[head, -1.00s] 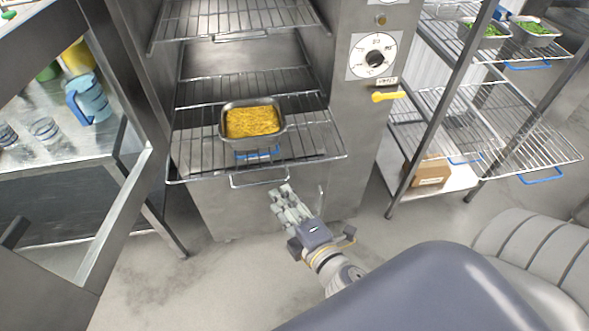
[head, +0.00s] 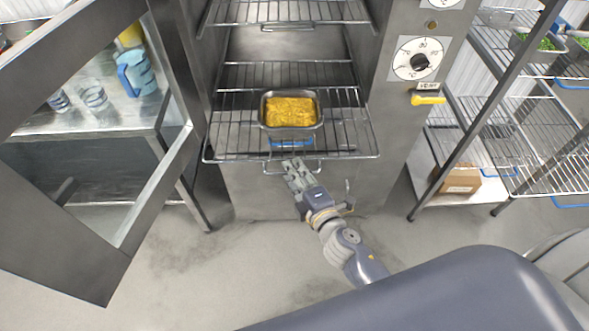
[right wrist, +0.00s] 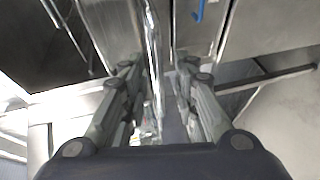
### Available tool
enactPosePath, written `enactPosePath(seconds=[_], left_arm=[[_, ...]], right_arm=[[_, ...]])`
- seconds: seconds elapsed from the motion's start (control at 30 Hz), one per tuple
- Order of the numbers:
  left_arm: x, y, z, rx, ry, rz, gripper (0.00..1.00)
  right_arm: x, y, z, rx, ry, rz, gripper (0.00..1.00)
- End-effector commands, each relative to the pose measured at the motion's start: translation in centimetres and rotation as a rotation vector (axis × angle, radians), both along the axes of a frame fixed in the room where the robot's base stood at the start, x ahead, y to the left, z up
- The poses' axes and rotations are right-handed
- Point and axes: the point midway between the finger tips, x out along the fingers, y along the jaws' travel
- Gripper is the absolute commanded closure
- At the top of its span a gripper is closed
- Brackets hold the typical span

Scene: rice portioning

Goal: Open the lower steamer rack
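The lower steamer rack (head: 235,142) is a wire shelf that sticks out at the front of the open steel steamer (head: 245,190). A metal pan (head: 320,123) of yellow food (head: 291,110) stands on it. A wire handle (head: 270,173) hangs at the rack's front edge. My right gripper (head: 294,168) is at this handle, its fingers pointing toward the steamer. In the right wrist view its fingers (right wrist: 158,66) are apart, with a thin metal bar (right wrist: 152,40) between them; contact is unclear. My left gripper is not in view.
The open steamer door (head: 150,205) stands at the left, before a steel table (head: 110,115) with cups. An upper rack (head: 285,12) is above. A dial (head: 418,60) and yellow handle (head: 428,99) are at the right. A wire shelf unit (head: 520,120) stands further right.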

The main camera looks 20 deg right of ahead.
Motion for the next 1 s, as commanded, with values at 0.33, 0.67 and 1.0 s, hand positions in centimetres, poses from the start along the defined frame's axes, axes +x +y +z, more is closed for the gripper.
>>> enactPosePath(seconds=[0.33, 0.67, 1.0], left_arm=[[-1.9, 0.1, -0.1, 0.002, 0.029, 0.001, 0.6], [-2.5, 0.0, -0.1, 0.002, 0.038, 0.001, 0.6], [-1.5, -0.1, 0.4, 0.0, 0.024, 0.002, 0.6]], right_arm=[[0.6, 0.1, -0.1, 0.0, 0.0, 0.0, 0.73], [0.5, 0.1, -0.1, 0.0, 0.0, 0.0, 1.0], [3.5, -0.7, 0.0, -0.001, -0.001, 0.0, 1.0]])
